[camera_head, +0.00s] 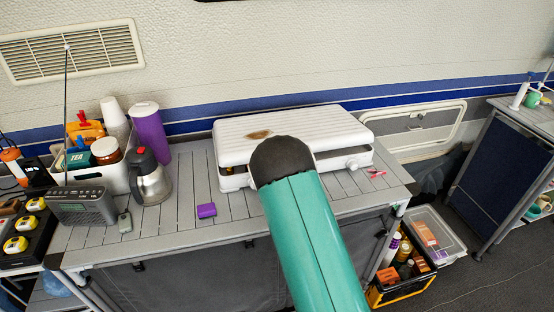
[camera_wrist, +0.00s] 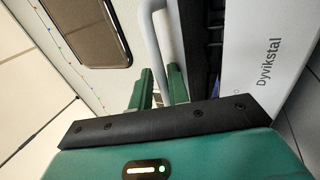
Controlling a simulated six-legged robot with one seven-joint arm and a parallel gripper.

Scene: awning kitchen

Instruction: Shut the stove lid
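The white stove (camera_head: 236,182) stands on the slatted counter in the head view. Its ribbed white lid (camera_head: 310,122) lies low over it, with a brown stain on top. A dark gap shows between lid and base along the front. My teal arm hides the middle of the front, and my gripper is hidden there. In the wrist view, my gripper (camera_wrist: 160,86) has its two green fingers apart, with a pale bent bar (camera_wrist: 160,45) between them. The bar is close to the right finger; I cannot tell whether they touch. A white panel (camera_wrist: 265,70) reads "Dyvikstal".
A purple block (camera_head: 206,210) lies on the counter (camera_head: 180,230) left of the stove. A steel jug (camera_head: 150,180), purple cup (camera_head: 149,132) and grey radio (camera_head: 84,206) stand farther left. A yellow-black crate (camera_head: 402,287) and clear box (camera_head: 437,232) sit on the floor at right.

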